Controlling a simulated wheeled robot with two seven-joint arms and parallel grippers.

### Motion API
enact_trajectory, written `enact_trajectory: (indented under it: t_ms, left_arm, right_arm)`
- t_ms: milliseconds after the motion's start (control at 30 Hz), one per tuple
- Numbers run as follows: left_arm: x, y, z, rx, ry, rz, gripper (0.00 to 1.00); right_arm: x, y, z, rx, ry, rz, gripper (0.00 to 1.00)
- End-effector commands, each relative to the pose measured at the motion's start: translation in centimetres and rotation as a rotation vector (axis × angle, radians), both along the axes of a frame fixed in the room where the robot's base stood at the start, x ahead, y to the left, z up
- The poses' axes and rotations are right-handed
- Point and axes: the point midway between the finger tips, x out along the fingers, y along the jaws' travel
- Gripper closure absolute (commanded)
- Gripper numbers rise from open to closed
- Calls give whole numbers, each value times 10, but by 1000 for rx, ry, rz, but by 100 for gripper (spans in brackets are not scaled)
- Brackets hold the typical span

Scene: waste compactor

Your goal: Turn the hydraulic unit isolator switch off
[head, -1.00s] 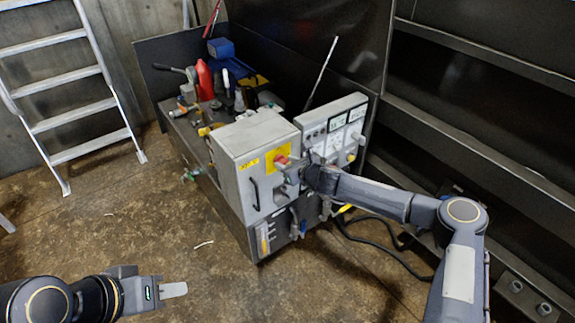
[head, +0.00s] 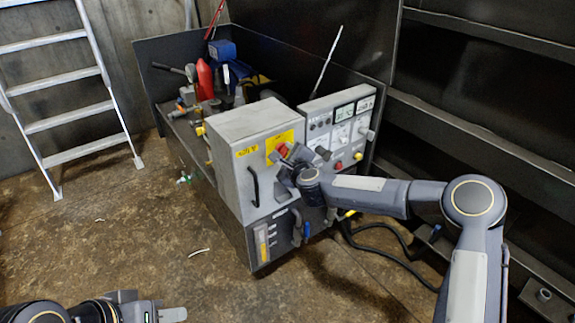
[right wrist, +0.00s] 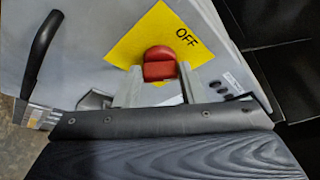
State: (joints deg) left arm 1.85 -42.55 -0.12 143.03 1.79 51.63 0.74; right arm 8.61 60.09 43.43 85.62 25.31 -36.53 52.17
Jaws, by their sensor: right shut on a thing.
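The isolator switch is a red knob (right wrist: 160,63) on a yellow plate (right wrist: 128,42) marked OFF. It is on the front of a grey cabinet box (head: 228,180). In the head view the red knob (head: 281,149) is partly covered by my right gripper (head: 286,158). In the right wrist view my right gripper (right wrist: 159,82) has one finger on each side of the knob and is shut on it. Whether the knob points to the OFF word is unclear. My left gripper (head: 172,314) is low at the bottom edge, partly cut off, away from the cabinet.
A black handle (head: 253,187) is on the cabinet door, left of the knob. A panel with gauges and buttons (head: 340,125) stands to the right. Hoses (head: 385,232) lie on the floor below my right arm. A ladder (head: 70,120) leans at the left. The floor in front is open.

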Motion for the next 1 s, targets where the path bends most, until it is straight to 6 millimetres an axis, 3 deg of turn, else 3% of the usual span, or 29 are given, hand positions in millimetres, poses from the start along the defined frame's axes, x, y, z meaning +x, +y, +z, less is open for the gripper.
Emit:
enact_trajectory:
  t_ms: [33, 500, 1000]
  left_arm:
    - [0, 0, -15, 0, 0, 0, 64]
    - [0, 0, -78, 0, 0, 0, 64]
    - [0, 0, -108, 0, 0, 0, 64]
  right_arm:
    - [-1, 2, -6, -40, -32, 3, 86]
    - [-2, 4, -12, -378, -277, 1, 86]
    - [-3, 4, -12, -558, -404, 2, 86]
